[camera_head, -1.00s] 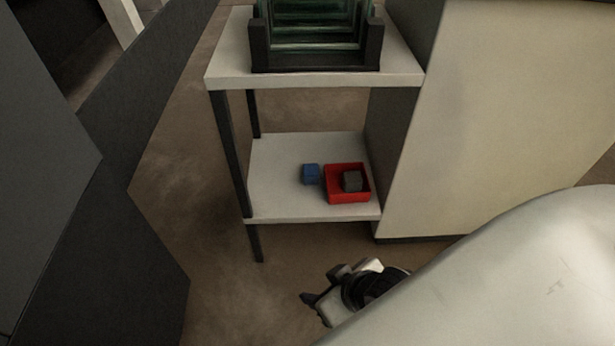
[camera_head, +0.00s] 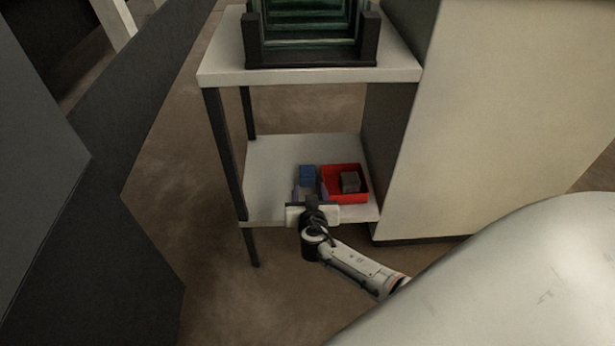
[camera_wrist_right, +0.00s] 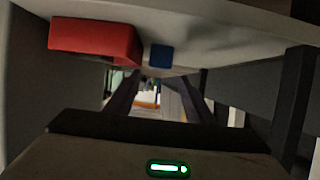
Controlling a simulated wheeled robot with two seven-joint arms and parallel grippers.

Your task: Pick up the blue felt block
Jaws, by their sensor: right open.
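The blue felt block (camera_head: 307,171) is a small cube on the lower white shelf, just left of the red tray (camera_head: 345,197). My right gripper (camera_head: 310,187) is at the shelf's front edge, in front of the block; its body hides part of the edge. The right wrist view looks upside down. There the block (camera_wrist_right: 161,56) shows beyond the two spread fingers (camera_wrist_right: 155,85), roughly between them but nearer the shelf surface, with nothing held. The red tray (camera_wrist_right: 95,40) is beside it at upper left. My left gripper is not in view.
The upper shelf (camera_head: 310,76) holds a dark rack (camera_head: 310,55) above. Dark legs (camera_head: 225,150) stand at left, and a large pale cabinet (camera_head: 480,120) closes the right side. The lower shelf (camera_head: 265,180) is bare left of the block.

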